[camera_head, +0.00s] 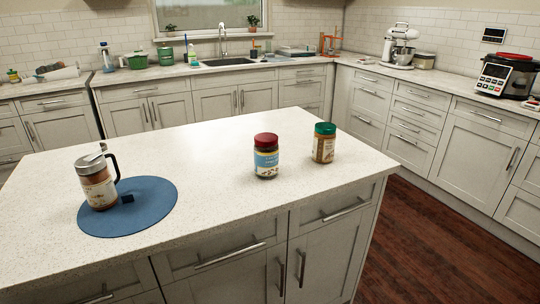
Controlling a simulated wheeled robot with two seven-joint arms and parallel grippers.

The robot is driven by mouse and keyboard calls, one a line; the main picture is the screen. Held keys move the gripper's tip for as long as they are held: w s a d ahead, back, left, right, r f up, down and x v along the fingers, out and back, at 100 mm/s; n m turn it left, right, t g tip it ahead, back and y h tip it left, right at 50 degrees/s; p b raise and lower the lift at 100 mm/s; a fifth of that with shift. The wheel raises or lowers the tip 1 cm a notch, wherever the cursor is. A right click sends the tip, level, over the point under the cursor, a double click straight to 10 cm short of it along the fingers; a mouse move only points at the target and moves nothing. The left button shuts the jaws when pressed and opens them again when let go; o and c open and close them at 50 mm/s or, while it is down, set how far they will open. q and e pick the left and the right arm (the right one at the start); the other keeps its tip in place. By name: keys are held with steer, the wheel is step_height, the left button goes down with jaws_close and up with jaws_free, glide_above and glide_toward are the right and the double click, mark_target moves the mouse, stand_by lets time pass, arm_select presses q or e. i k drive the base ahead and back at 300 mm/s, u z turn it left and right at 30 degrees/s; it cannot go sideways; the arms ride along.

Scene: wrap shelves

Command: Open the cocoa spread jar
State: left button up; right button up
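Three containers stand upright on the white island top, and their labels are too small to read, so I cannot tell which is the cocoa spread jar. One jar (266,160) has a dark red lid and a blue and cream label. Another jar (323,146) has a green lid and brown contents, just right of and behind it. A brown-bodied container (97,184) with a metal top and dark handle stands on a round blue mat (151,208) at the left. Both jar lids appear to be on. Neither of my grippers is in view.
The island top (190,150) is clear between the mat and the jars. The jars stand near the island's right end. Counters with a sink (228,62), mixer (400,45) and cooker (504,76) line the walls.

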mark_target(266, 160)
steer(key=z, duration=1.5)
steer(key=i, duration=1.85)
steer(key=u, duration=1.2)
